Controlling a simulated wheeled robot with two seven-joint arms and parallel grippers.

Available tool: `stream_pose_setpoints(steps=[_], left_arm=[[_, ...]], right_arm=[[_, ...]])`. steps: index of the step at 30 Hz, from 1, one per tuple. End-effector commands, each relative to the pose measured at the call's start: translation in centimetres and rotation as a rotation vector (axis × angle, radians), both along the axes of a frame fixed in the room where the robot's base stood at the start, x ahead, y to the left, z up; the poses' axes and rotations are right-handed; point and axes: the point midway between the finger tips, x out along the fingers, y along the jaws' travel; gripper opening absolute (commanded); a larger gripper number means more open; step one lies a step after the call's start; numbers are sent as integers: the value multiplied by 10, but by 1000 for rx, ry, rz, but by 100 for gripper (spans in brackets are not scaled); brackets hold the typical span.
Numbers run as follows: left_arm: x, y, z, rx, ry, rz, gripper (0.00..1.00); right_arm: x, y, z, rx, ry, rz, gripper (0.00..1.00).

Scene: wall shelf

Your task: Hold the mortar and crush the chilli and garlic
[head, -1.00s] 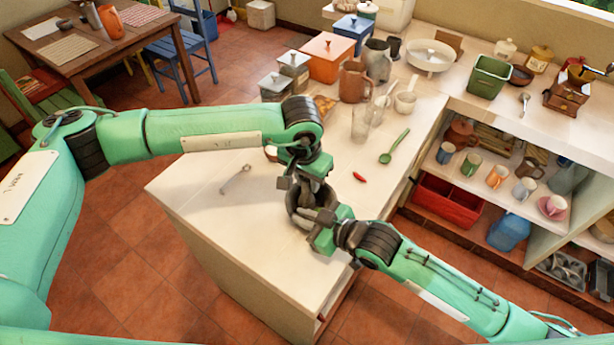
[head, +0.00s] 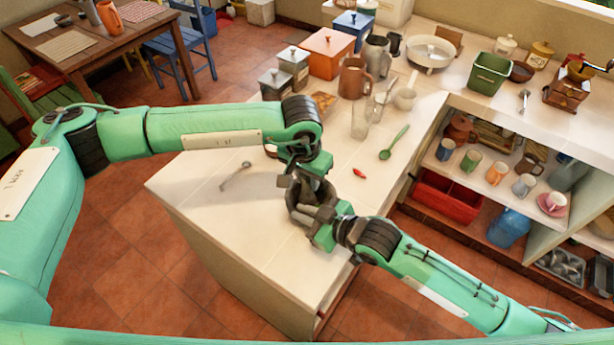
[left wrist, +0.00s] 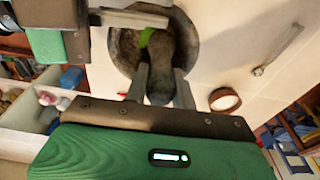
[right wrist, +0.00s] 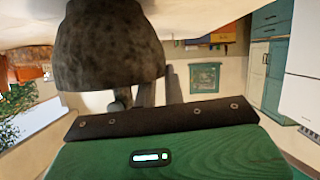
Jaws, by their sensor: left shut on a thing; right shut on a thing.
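The dark stone mortar (head: 297,209) stands on the white counter, partly hidden by my grippers. It also shows in the left wrist view (left wrist: 122,58), from above, and in the right wrist view (right wrist: 108,48), close up. My left gripper (left wrist: 160,78) is shut on the stone pestle (left wrist: 163,54), whose lower end is inside the mortar. A bright green piece (left wrist: 147,37) lies in the bowl beside the pestle; I cannot tell what it is. My right gripper (head: 318,214) is shut on the mortar's rim. A red chilli (head: 360,173) lies on the counter. I see no garlic clearly.
A green spoon (head: 393,145), glasses (head: 360,122) and a brown mug (head: 353,80) stand or lie behind the mortar. A metal spoon (head: 236,175) lies to the left. A small brown-rimmed bowl (left wrist: 224,99) is near the mortar. The front left counter is clear.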

Motion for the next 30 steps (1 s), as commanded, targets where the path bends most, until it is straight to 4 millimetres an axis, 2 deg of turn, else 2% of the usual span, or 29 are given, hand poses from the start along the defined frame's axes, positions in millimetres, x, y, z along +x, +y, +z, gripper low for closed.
stream_pose_setpoints(steps=[1,10,21,30], left_arm=[[-1,2,-4,5,4,1,3],[-1,2,-2,5,5,1,3],[0,1,26,2,2,1,3],[-1,1,28,2,2,1,3]], right_arm=[[-2,-3,-12,-18,18,-3,0],[-2,-3,-12,-18,18,-3,0],[-2,-3,-12,-18,18,-3,0],[-2,-3,-12,-17,19,-4,0]])
